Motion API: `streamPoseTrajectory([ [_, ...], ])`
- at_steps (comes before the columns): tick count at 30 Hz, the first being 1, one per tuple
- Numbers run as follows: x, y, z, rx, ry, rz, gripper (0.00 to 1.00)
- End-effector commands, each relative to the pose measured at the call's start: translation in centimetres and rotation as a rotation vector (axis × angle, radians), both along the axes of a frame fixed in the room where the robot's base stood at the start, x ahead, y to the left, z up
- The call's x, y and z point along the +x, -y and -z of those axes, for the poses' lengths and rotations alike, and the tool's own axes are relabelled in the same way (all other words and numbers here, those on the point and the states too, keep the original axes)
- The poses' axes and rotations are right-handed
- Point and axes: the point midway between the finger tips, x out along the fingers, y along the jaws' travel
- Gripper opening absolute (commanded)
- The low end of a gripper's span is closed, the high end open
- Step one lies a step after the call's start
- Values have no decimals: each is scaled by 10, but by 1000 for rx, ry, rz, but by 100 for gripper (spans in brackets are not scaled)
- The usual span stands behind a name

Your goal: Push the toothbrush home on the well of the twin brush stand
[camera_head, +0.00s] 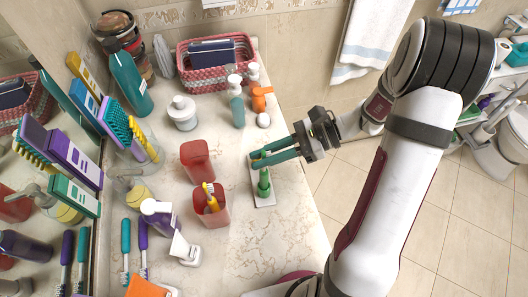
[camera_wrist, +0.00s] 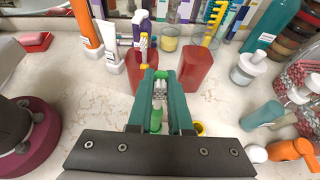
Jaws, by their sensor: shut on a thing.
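The toothbrush (camera_head: 264,184) has a green handle that shows below my fingers in the head view. In the wrist view its pale, bristled part (camera_wrist: 158,92) lies between the teal fingers of my gripper (camera_wrist: 160,78). My gripper (camera_head: 254,160) is shut on it, reaching in from the right. The handle stands roughly upright over the white base of the twin brush stand (camera_head: 264,202). The fingers hide much of the stand, and I cannot tell how deep the handle sits in the well. A yellow piece (camera_wrist: 200,128), partly hidden, shows beside the right finger in the wrist view.
Two red cups (camera_head: 196,158) stand left of the stand; the nearer (camera_head: 213,215) holds a yellow brush. A teal pump bottle (camera_head: 236,103) and an orange pump (camera_head: 261,99) stand behind. The counter is clear around the stand's near end; its right edge is close.

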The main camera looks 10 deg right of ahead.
Motion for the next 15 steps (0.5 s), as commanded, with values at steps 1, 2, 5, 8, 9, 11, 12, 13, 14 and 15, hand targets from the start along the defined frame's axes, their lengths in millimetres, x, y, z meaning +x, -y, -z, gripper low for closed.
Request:
streamPoseTrajectory([
  [1,0,0,1,1,-1,0,0],
  [2,0,0,2,1,-1,0,0],
  [5,0,0,5,1,-1,0,0],
  [8,0,0,7,0,-1,0,0],
  [9,0,0,8,0,-1,0,0],
  [11,0,0,10,0,-1,0,0],
  [12,0,0,11,0,-1,0,0],
  [13,0,0,11,0,-1,0,0],
  [14,0,0,12,0,-1,0,0],
  [15,0,0,13,0,-1,0,0],
])
